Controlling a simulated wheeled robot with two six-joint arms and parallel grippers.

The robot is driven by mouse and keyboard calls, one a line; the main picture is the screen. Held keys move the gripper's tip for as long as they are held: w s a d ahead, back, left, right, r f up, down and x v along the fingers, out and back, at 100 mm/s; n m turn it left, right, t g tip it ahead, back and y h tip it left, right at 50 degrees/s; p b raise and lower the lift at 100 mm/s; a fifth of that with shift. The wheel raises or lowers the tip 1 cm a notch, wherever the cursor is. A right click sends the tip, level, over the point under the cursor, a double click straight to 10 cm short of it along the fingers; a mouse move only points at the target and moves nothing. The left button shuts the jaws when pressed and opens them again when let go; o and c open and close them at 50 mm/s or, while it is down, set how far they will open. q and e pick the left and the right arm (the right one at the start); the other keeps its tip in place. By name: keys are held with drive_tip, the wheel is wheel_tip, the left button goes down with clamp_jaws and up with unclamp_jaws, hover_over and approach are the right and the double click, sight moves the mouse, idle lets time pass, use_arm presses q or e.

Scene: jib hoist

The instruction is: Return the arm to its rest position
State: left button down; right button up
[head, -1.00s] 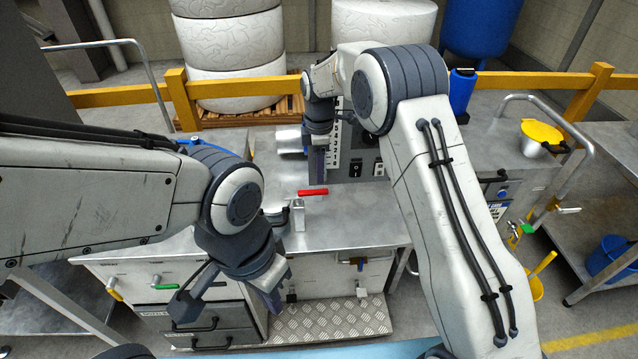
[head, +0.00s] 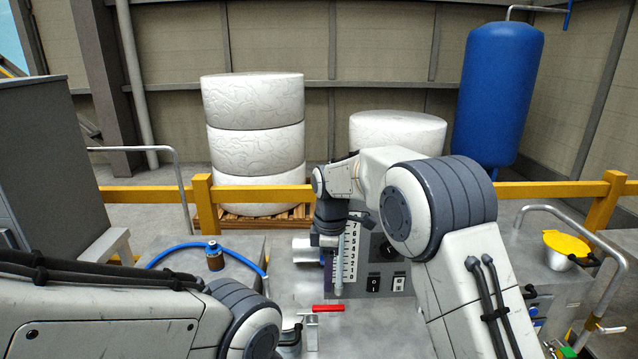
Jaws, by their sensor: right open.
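My right arm (head: 465,270) rises from the lower right, bends at the elbow and reaches back over the steel bench. Its gripper (head: 334,272) points down in front of the numbered scale (head: 351,252) and the dark control panel (head: 384,265). It is open, and I see nothing held; the fingers partly overlap the panel's left side. Whether they touch anything is unclear. My left arm (head: 120,315) comes in low from the left as far as a rounded grey joint; its gripper is below the picture.
A red-handled lever (head: 328,308) stands on the bench (head: 375,325) below the right gripper. A yellow rail (head: 150,194) runs behind. A yellow-lidded pot (head: 566,250) is at right.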

drive_tip(key=s+a+r+m, duration=0.1)
drive_tip(key=s+r+m, duration=0.2)
drive_tip(key=s, duration=0.7)
drive_tip(key=s+a+r+m, duration=0.2)
drive_tip(key=s, duration=0.8)
drive_tip(key=s+d+f+m, duration=0.1)
drive_tip(key=s+d+m, duration=0.1)
drive_tip(key=s, duration=0.5)
drive_tip(key=s+d+f+m, duration=0.1)
drive_tip(key=s+d+m, duration=0.1)
drive_tip(key=s, duration=0.5)
drive_tip(key=shift+s+d+f+m+y, duration=0.2)
drive_tip(key=shift+d+f+m+y, duration=0.15)
drive_tip(key=shift+f+m+y, duration=0.05)
